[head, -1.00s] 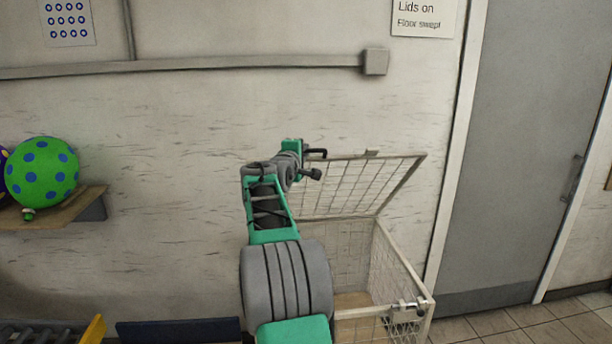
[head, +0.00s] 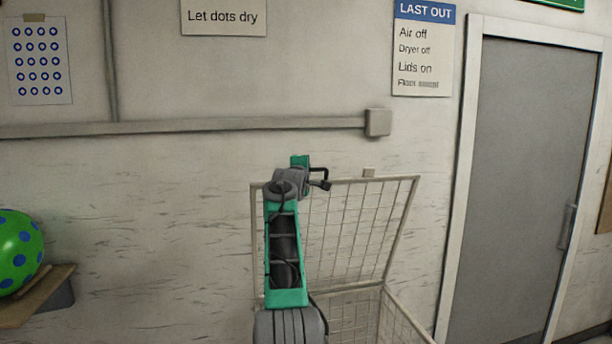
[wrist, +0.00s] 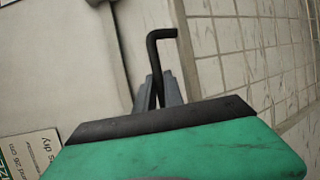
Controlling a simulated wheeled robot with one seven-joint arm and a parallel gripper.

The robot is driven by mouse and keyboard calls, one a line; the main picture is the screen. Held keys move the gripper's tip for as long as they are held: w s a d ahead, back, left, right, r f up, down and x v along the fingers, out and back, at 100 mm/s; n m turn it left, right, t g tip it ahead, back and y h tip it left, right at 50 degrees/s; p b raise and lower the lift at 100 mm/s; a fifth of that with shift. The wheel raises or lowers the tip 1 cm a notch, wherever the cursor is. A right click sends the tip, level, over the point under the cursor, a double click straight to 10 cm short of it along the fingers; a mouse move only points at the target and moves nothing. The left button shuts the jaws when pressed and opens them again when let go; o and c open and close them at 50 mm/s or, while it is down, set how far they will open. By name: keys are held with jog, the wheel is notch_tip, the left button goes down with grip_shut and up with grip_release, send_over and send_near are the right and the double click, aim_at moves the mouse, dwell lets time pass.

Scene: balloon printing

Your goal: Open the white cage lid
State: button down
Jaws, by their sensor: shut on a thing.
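The white cage (head: 408,325) stands against the wall, its lower part cut off by the frame's bottom. Its wire-mesh lid (head: 345,232) is raised steeply from the hinge at the back, with its free edge up. The lid mesh also shows at the right of the wrist view (wrist: 245,50). My gripper (head: 312,182) is at the lid's upper edge, left of its middle. In the wrist view my gripper (wrist: 158,92) has its grey fingers closed around a black bent handle (wrist: 161,50), which reaches toward the lid frame. My arm covers part of the lid's left side.
The wall stands close behind the lid, with a grey conduit and box (head: 378,122) above. A grey door (head: 530,180) is at right. A shelf (head: 40,297) with a green blue-dotted balloon (head: 18,250) is at left.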

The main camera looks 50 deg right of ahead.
jog(key=shift+w+a, duration=0.1)
jog(key=shift+w, duration=0.1)
jog(key=c, duration=1.5)
grip_release()
jog(key=shift+w+a, duration=0.1)
jog(key=shift+w, duration=0.05)
jog(key=shift+c, duration=0.2)
jog(key=shift+o, duration=0.4)
jog(key=shift+s+d, duration=0.25)
jog(key=shift+s, duration=0.05)
jog(key=b+v, duration=0.7)
jog(key=shift+s+a, duration=0.2)
jog(key=shift+a, duration=0.15)
jog(key=shift+c, duration=0.4)
